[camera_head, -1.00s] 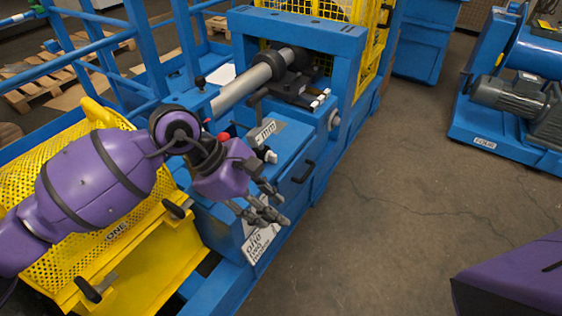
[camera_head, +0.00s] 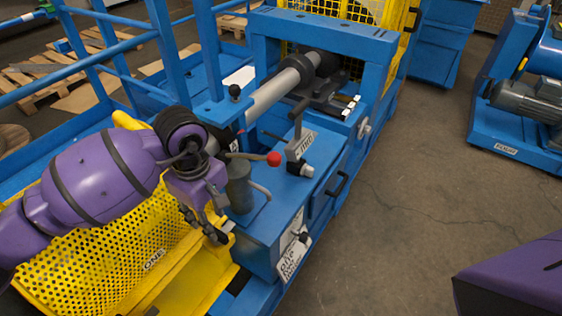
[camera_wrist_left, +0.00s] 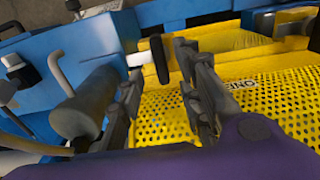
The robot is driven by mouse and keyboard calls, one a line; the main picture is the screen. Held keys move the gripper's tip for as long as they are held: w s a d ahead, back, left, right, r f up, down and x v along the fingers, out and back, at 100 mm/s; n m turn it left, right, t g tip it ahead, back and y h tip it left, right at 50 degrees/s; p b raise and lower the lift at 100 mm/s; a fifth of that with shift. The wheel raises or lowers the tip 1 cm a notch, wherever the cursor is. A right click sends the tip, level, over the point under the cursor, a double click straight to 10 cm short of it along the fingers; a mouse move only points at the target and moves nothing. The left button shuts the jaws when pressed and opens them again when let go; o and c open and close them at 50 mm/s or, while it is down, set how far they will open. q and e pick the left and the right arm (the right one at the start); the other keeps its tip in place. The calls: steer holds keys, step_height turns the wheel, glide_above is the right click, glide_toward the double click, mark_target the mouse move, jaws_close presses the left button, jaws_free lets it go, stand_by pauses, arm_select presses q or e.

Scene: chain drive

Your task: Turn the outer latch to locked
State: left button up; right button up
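The yellow perforated guard (camera_head: 110,255) labelled ONE carries a black latch handle at its edge beside the blue housing. In the left wrist view this black handle (camera_wrist_left: 160,60) stands on a pale shaft, with its long side running roughly up the picture. I cannot tell from its pose whether it is locked. My left gripper (camera_head: 206,228) points down at this edge and partly hides the latch in the head view. In the left wrist view my left gripper (camera_wrist_left: 158,70) is open, its fingers on either side of the handle, with no clear contact. My right gripper is out of view.
Right of my left gripper stand a grey cylinder (camera_head: 239,188), a red-knobbed lever (camera_head: 273,159) and a grey upright lever (camera_head: 299,130) on the blue housing. Blue rails (camera_head: 80,45) stand at the upper left.

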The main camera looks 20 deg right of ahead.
arm_select(q)
step_height(320, 180, down, 5)
steer(key=shift+r, duration=0.1)
stand_by(0.3)
steer(key=shift+w, duration=0.1)
jaws_close()
